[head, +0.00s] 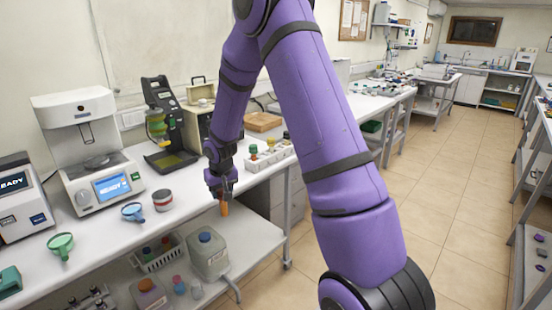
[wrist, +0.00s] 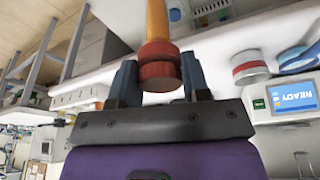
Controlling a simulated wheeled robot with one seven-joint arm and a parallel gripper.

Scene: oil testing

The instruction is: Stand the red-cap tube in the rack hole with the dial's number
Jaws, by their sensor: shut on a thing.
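My gripper (head: 221,190) is shut on the red-cap tube (head: 224,208), whose amber body hangs below the fingers, in front of the bench edge. In the wrist view the red cap (wrist: 159,68) sits between the two fingers of my gripper (wrist: 160,78), with the amber body (wrist: 157,20) reaching to the top edge. The white rack (head: 270,159) stands on the bench to the right of my gripper, with several capped tubes in it; its hole numbers are too small to read. A knob (head: 83,198) is on the white instrument, and I can read no number on it.
The white instrument (head: 82,120) and a black stand (head: 163,110) are on the bench at left. A blue-capped jug (head: 208,256) stands on the lower shelf.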

